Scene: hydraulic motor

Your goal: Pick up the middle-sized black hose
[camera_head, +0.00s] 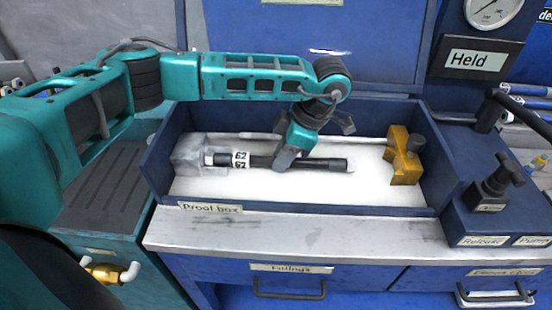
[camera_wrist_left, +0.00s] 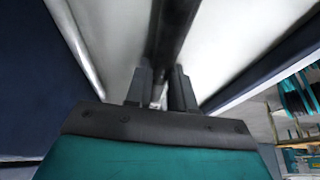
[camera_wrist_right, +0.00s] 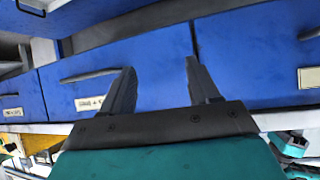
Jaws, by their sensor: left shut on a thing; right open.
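A black hose (camera_head: 322,164) with a white label reading "62" lies lengthwise in the blue-walled proof box (camera_head: 300,209). Its left end meets a grey, clear-looking block (camera_head: 188,157). My left gripper (camera_head: 284,163) reaches down from above and is shut on the hose near its middle. In the left wrist view the hose (camera_wrist_left: 174,40) runs up from between the two fingers (camera_wrist_left: 161,95). I cannot tell whether the hose is lifted off the box floor. My right gripper (camera_wrist_right: 160,85) is open and empty, in front of blue drawers. No other black hose is clearly in view for comparing sizes.
A brass-coloured block (camera_head: 404,160) with a black knob stands at the box's right end. A thin light rod (camera_head: 358,138) runs along the back. Right of the box are a black valve handle (camera_head: 493,183), a gauge (camera_head: 490,10) and a "Held" sign (camera_head: 475,60). Drawers (camera_wrist_right: 120,78) lie below the bench.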

